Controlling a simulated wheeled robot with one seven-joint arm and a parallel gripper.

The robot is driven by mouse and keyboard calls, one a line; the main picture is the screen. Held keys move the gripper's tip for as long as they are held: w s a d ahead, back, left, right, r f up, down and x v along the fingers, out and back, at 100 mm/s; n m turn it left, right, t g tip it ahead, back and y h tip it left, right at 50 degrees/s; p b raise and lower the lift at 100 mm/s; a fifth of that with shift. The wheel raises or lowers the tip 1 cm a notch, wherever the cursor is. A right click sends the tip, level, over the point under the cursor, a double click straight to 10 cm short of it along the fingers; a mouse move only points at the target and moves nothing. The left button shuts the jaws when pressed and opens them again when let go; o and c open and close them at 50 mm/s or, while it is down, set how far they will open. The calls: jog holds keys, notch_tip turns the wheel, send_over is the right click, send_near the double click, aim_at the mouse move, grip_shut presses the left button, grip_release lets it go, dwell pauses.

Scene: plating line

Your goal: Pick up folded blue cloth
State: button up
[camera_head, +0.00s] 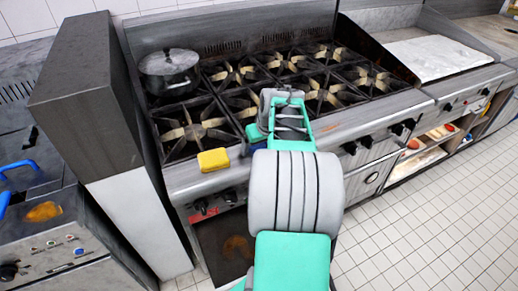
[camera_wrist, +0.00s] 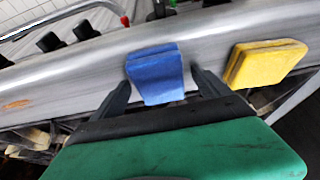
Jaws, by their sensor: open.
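The folded blue cloth (camera_wrist: 155,72) lies on the metal front ledge of the stove in the wrist view. My gripper (camera_wrist: 161,80) is open, with one dark finger on each side of the cloth. I cannot tell how far the fingers are above the ledge.
A lidded pot (camera_head: 169,72) stands on the back left burner. Stove knobs (camera_head: 348,147) line the front. A tall grey block (camera_head: 85,95) stands left of the stove.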

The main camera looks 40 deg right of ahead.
aim_at(262, 147)
jog(key=shift+c, duration=0.5)
jog(key=c, duration=1.5)
jog(key=shift+r+p, duration=0.3)
jog(key=shift+r, duration=0.35)
jog(key=r, duration=0.3)
jog(key=shift+s+d+r+b, duration=0.1)
jog(key=shift+s+d+b, duration=0.05)
jog(key=shift+s+b, duration=0.2)
jog(key=s+r, duration=0.3)
jog(key=s, duration=0.1)
jog(key=s+r, duration=0.3)
jog(key=s, duration=0.2)
jog(key=s+r+b, duration=0.1)
jog(key=s+r, duration=0.2)
jog(key=s, duration=0.1)
jog(key=shift+s+d, duration=0.15)
